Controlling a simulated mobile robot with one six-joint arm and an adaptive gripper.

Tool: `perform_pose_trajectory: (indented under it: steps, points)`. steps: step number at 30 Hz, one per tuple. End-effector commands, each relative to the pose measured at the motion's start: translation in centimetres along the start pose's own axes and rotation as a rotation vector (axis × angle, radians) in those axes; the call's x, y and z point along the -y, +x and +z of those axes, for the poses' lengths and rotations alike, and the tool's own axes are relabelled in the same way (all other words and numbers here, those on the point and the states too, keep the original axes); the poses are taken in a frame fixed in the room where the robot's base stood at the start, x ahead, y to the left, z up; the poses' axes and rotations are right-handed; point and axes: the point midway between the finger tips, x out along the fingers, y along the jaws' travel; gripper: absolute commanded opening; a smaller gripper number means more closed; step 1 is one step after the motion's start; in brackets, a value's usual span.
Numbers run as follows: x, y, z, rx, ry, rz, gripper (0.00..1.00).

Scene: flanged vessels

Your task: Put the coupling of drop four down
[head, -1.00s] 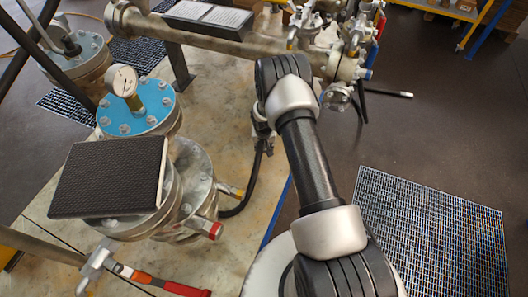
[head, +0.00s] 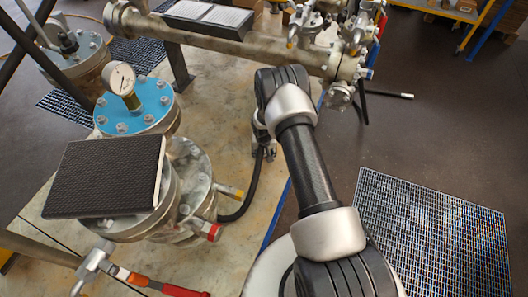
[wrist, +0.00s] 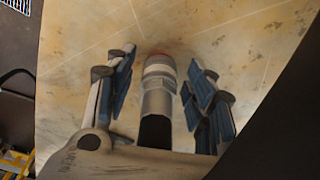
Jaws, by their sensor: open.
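The coupling (wrist: 158,85) is a pale metal cylinder with a black hose end (wrist: 154,132). In the wrist view it lies between the blue-padded fingers of my gripper (wrist: 161,92). The fingers are open, with a gap on each side of the coupling. The coupling appears to be on the stained plate (wrist: 230,50); exact contact is hard to tell. In the head view my gripper (head: 265,148) is low over the plate, partly hidden by my arm. The black hose (head: 247,200) curves from there to the flanged vessel (head: 188,178) on the left.
A blue-topped vessel with a gauge (head: 122,80) stands behind a black ribbed pad (head: 105,175). A horizontal pipe (head: 225,45) with valves crosses the back. A red-handled tool (head: 165,286) is at front left. The plate around the gripper is largely clear.

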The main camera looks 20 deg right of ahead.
Motion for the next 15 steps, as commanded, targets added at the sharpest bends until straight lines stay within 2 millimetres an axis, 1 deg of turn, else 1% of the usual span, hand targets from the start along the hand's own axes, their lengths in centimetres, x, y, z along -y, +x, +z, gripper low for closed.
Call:
perform_pose_trajectory:
  steps: [7,10,13,15]
  points:
    - [0.0,-0.1,0.0,0.000,0.000,0.000,0.50]
    - [0.0,-0.5,-0.1,0.000,0.000,0.000,0.50]
    - [0.0,-2.1,-0.2,-0.001,0.000,0.000,0.50]
    - [0.0,-3.6,-0.2,-0.002,0.000,0.000,0.50]
